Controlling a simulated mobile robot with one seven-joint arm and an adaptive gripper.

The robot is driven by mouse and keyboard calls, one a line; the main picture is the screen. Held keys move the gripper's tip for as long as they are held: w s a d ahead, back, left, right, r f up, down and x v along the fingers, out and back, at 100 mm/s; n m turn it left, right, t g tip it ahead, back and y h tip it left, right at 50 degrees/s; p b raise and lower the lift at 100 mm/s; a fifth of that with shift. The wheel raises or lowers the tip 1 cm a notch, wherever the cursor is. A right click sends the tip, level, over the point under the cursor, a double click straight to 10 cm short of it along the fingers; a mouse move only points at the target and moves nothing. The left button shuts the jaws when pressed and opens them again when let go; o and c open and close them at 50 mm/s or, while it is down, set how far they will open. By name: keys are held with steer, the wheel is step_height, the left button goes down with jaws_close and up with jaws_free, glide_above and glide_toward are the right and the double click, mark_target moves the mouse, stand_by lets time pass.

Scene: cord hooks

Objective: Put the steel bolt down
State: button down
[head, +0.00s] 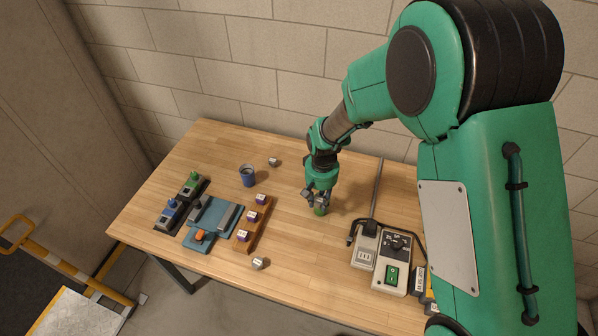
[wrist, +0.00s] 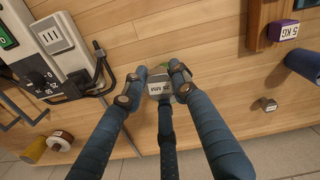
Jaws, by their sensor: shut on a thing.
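My gripper (head: 319,196) is above the right-middle of the wooden table, pointing down. In the wrist view its fingers (wrist: 161,84) are closed on a small grey metal piece with a white printed label, which I take to be the steel bolt (wrist: 160,90).
A hooked cord device (head: 365,246) and a switch box (head: 392,270) stand right of the gripper. A wooden rack (head: 250,226) with purple blocks, a blue cup (head: 247,176) and blue trays (head: 213,222) are left. Small grey pieces (head: 273,162) (head: 260,263) lie at back and front.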

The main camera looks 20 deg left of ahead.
steer(key=w+a+p, duration=0.3)
steer(key=w+a, duration=0.4)
steer(key=w, duration=0.3)
steer(key=w+a+f+n+p, duration=0.1)
steer(key=w+a+p, duration=0.2)
steer(key=w+a, duration=0.4)
steer(key=w, duration=0.4)
steer(key=shift+w+f, duration=0.2)
glide_above(299, 173)
steer(key=shift+w+f+p, duration=0.1)
steer(key=shift+f+p, duration=0.3)
steer(key=shift+f, duration=2.55)
steer(key=shift+f, duration=2.05)
steer(key=shift+f, duration=0.25)
